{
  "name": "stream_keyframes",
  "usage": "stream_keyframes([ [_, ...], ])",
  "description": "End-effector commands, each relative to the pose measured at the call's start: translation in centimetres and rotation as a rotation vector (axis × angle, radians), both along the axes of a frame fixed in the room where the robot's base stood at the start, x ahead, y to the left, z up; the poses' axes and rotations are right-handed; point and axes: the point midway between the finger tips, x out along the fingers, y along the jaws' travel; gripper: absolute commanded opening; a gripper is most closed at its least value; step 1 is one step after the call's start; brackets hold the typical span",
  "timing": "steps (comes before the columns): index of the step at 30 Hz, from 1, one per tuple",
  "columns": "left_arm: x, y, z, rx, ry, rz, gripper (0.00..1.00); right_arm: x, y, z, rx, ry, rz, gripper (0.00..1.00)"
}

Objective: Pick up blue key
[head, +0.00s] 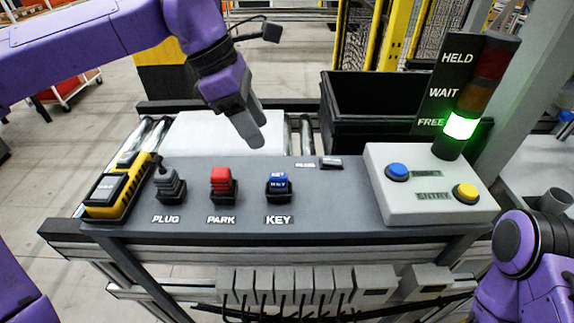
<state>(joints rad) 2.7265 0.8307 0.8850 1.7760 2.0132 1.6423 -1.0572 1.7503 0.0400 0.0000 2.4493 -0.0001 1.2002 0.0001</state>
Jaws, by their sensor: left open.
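The blue key (278,181) stands upright in a black holder on the grey panel, behind the label KEY. My left gripper (255,140) hangs above the back edge of the panel, behind and a little left of the blue key, apart from it. Its fingers point down and it is open, with nothing seen between them. My right arm (520,262) shows at the lower right edge; its gripper is out of the picture.
A red block (221,180) at PARK and a grey plug (169,184) stand left of the key. A yellow-black device (113,195) is at the far left. A button box (428,186) and a lit green stack light (460,126) stand right. A black bin (350,135) is behind.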

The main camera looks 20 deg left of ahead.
Motion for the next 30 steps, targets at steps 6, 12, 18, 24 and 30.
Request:
stream_keyframes([
  [6,0.3,-1.5,-3.2,0.002,0.004,-0.007,0.53,-0.1,0.0,0.2,0.0,0.002,0.0,0.73],
  [12,0.4,-2.4,-5.5,0.002,0.003,-0.007,0.53,-0.1,0.0,0.6,0.0,0.002,0.0,0.73],
  [18,0.1,-3.3,-9.0,0.003,0.003,-0.006,0.53,0.0,0.0,1.4,0.0,0.001,0.0,0.73],
  [24,0.2,-3.6,-10.0,0.0,0.0,-0.002,0.53,0.0,0.0,1.4,0.0,0.001,0.0,0.73],
  [30,0.2,-3.6,-10.0,0.0,0.0,-0.002,0.24,0.0,0.0,1.3,0.001,0.001,0.0,0.73],
])
